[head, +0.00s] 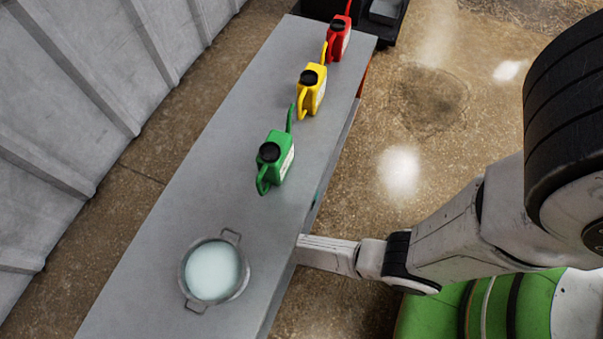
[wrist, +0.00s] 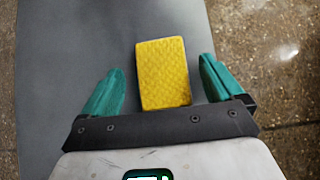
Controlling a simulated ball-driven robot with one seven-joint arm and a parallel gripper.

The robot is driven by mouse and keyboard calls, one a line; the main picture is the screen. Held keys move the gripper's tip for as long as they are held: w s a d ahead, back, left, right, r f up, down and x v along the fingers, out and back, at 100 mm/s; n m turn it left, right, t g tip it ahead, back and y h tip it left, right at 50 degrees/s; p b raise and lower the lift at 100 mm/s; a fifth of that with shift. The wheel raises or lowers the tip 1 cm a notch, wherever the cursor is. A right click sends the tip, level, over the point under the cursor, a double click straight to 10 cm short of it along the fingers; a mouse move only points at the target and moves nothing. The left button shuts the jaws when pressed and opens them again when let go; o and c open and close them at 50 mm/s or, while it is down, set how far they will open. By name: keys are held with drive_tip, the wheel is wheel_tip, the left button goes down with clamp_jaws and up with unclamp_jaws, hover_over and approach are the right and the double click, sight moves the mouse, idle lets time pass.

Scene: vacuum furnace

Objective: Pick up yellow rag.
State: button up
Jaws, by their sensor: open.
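The yellow rag (wrist: 163,74) shows in the wrist view as a flat, textured yellow rectangle over the grey table top. Its near end meets the dark bar of my gripper in the picture. My gripper (wrist: 160,66) has two teal fingers spread wide, one on each side of the rag, with a gap on both sides. Nothing is held. I cannot tell how high the fingers are above the table.
The long grey table (head: 175,190) holds a round pot with pale contents (head: 212,270), a green can (head: 275,160), a yellow can (head: 312,90) and a red can (head: 339,38). A ribbed wall (head: 70,110) stands left. The brown floor at right has open room.

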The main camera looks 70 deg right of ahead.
drive_tip(key=shift+d+f, duration=0.1)
drive_tip(key=shift+d, duration=0.05)
drive_tip(key=c, duration=1)
drive_tip(key=shift+c, duration=0.2)
drive_tip(key=shift+r, duration=0.2)
drive_tip(key=shift+r+p, duration=0.45)
drive_tip(key=shift+p, duration=0.3)
drive_tip(key=shift+r, duration=0.15)
drive_tip(key=shift+s, duration=0.1)
